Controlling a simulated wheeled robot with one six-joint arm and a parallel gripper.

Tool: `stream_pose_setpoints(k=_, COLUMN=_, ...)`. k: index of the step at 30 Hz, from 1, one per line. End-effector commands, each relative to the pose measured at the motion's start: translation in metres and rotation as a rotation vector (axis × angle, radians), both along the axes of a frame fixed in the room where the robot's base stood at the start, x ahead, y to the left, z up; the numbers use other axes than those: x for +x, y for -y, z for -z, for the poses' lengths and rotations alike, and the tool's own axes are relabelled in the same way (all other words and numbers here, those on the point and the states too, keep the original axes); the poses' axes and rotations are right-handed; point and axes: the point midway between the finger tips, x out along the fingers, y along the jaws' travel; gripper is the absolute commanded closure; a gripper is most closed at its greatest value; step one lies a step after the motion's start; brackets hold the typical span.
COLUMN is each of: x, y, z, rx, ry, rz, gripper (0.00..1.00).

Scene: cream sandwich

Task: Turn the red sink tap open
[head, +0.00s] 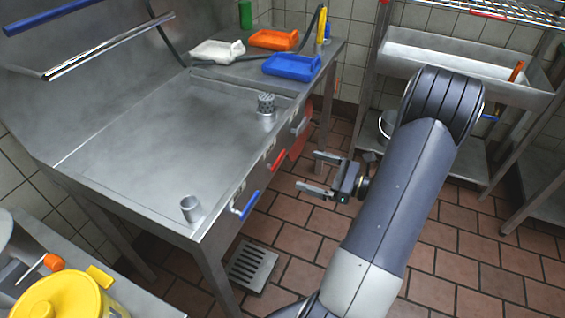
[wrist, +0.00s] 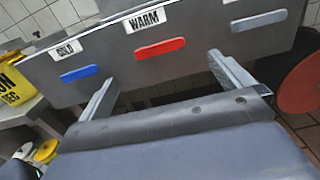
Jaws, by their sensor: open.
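The red tap handle (head: 277,161) is on the front edge of the steel sink unit (head: 130,165), between a blue handle (head: 247,204) and a grey one (head: 301,124). In the wrist view the red handle (wrist: 160,47) is a short bar on the grey panel under a label reading "WARM". My gripper (head: 311,171) is to the right of the red handle in the head view, with its fingers pointing at the panel. In the wrist view my gripper (wrist: 163,70) is open and empty. The red handle shows between and beyond the fingertips, apart from them.
In the wrist view, the blue handle (wrist: 79,73) is left of the red one and the grey handle (wrist: 258,19) right. A dark red round thing (wrist: 302,84) is at the far right. A floor grate (head: 252,266) lies below the sink. Tiled floor is clear around my arm.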

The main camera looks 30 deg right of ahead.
Motion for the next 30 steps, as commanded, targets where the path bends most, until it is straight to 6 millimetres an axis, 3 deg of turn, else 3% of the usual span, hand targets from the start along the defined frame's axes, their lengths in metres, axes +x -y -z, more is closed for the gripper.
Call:
stream_pose_setpoints(k=9, x=0.044, y=-0.036, z=0.0, rx=-0.003, ry=0.0, rz=-0.008, gripper=0.0)
stream_pose_setpoints(k=15, x=0.062, y=-0.05, z=0.0, rx=-0.003, ry=0.0, rz=-0.006, gripper=0.0)
stream_pose_setpoints(k=28, x=0.068, y=-0.054, z=0.0, rx=-0.003, ry=0.0, rz=-0.003, gripper=0.0)
stream_pose_setpoints(k=30, x=0.068, y=-0.054, z=0.0, rx=-0.003, ry=0.0, rz=-0.003, gripper=0.06)
